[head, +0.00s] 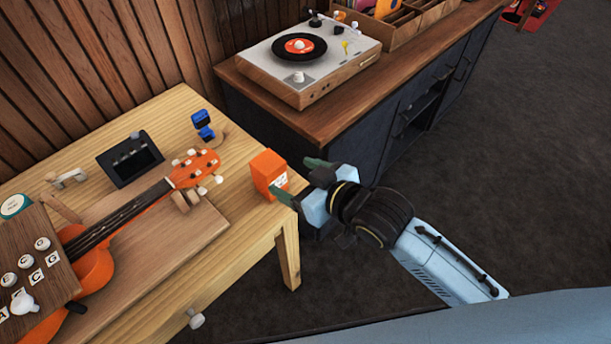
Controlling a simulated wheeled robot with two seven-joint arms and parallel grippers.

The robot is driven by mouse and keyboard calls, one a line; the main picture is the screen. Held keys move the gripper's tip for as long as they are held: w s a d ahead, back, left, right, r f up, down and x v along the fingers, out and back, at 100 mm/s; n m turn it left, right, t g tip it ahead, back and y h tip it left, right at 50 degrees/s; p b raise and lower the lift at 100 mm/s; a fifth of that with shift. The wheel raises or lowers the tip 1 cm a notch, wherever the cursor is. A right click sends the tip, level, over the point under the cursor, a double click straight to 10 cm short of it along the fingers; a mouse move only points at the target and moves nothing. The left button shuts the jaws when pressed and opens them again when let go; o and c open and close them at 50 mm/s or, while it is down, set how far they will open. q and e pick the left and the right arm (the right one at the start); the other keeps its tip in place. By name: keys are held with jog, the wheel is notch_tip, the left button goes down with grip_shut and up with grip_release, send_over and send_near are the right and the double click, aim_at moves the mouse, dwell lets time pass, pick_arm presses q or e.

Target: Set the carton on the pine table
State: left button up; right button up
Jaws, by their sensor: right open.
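The carton (268,170) is a small orange box with a pale label. It stands upright on the right corner of the pine table (262,222). My right gripper (299,178) is at the carton's right side with its dark green fingers apart. One finger is close in front of the carton's lower right side and the other is behind and to the right. I cannot tell whether a finger touches the carton. My left gripper is not in view.
An orange ukulele (92,262) lies on a wooden board on the table. A black device (130,160) and a blue item (203,125) stand behind it. A dark cabinet (345,125) with a turntable (308,55) stands behind my right arm. Dark floor is clear at right.

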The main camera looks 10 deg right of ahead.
jog(key=s+d+f+m+g+h, duration=0.15)
jog(key=d+f, duration=0.25)
jog(key=f, duration=0.5)
jog(key=s+d+f+m+g+h, duration=0.1)
jog(key=s+d+f+h, duration=0.1)
jog(key=d+f, duration=0.5)
jog(key=s+d+f+m+g+h, duration=0.1)
jog(key=s+d+f+h, duration=0.1)
jog(key=f, duration=1)
jog(key=s+d+f+g+h, duration=0.1)
jog(key=s+d+f+g, duration=0.15)
jog(key=s+f, duration=0.5)
jog(key=s+d+f+g+h, duration=0.1)
jog(key=s+d+f, duration=0.2)
jog(key=s+f, duration=0.4)
jog(key=s+f+g, duration=0.1)
jog(key=s+f, duration=0.1)
jog(key=s, duration=0.7)
jog(key=s+d+f+m+g, duration=0.1)
jog(key=s+f+g, duration=0.1)
jog(key=s, duration=0.6)
jog(key=shift+s+f, duration=0.4)
jog(key=shift+d+h, duration=0.1)
jog(key=shift+h, duration=0.15)
